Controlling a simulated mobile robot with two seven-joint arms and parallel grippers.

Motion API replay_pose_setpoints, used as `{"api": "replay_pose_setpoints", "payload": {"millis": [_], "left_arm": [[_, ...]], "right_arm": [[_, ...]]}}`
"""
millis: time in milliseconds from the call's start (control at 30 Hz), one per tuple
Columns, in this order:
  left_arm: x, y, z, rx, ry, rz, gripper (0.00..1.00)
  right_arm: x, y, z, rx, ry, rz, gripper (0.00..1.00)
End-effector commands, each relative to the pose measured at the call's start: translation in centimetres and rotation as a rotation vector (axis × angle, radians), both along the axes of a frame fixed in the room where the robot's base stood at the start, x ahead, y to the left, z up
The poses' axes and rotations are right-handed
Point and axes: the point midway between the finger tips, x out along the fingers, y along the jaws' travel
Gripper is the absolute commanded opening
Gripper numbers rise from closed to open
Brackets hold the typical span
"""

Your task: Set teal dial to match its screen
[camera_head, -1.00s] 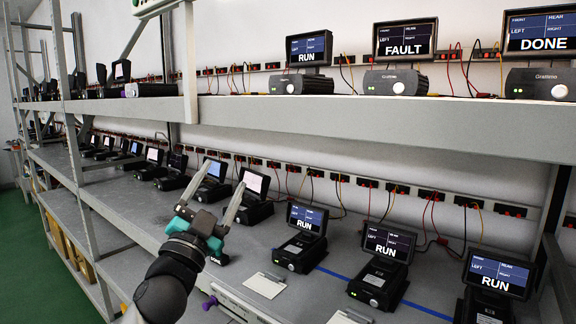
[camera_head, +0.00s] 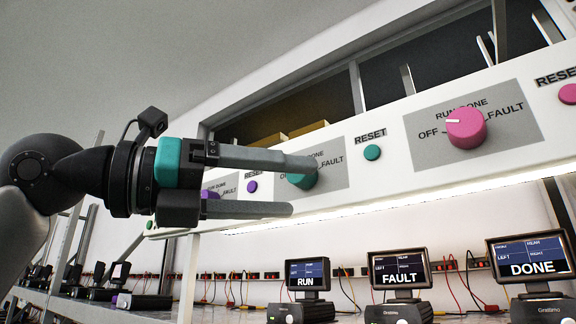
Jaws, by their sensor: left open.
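The teal dial (camera_head: 304,181) is on a grey plate of the overhead white panel, partly hidden behind my upper finger. Its pointer cannot be made out. The plate's FAULT label shows to its right; other labels are partly covered. My left gripper (camera_head: 298,188) is open, its fingers one above the other and reaching right toward the dial. I cannot tell whether they touch it. Below stand screens reading RUN (camera_head: 308,272), FAULT (camera_head: 398,268) and DONE (camera_head: 531,257). Which belongs to the teal dial is not clear. My right gripper is out of view.
A teal RESET button (camera_head: 372,152) is just right of the teal dial's plate. A pink dial (camera_head: 466,128) and a pink button (camera_head: 568,94) are farther right. A purple dial (camera_head: 210,194) is partly hidden behind my gripper, near a purple button (camera_head: 252,186).

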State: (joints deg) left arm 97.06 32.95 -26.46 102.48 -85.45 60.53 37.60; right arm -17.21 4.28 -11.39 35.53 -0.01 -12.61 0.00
Motion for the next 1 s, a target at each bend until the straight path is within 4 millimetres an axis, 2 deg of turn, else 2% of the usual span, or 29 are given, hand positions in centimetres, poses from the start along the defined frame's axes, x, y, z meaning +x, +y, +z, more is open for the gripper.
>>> {"api": "replay_pose_setpoints", "payload": {"millis": [33, 200, 300, 467, 667, 1000], "left_arm": [[-0.5, 0.9, 1.3, 0.042, -0.034, 0.071, 0.79], [-1.5, 4.6, 4.2, 0.142, -0.089, 0.311, 0.79], [-2.1, 6.6, 5.5, 0.165, -0.101, 0.417, 0.79], [-2.7, 8.3, 6.5, 0.177, -0.105, 0.505, 0.79], [-1.5, 7.5, 6.7, 0.180, -0.101, 0.515, 0.79], [4.1, 3.0, 6.8, 0.179, -0.101, 0.511, 0.79]], "right_arm": [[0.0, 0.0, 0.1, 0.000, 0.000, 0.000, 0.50], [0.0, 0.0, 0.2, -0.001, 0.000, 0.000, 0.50], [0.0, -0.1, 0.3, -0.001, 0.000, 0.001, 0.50], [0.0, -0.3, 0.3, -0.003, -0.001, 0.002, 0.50], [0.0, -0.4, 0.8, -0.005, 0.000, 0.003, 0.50], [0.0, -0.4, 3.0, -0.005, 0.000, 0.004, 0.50]]}}
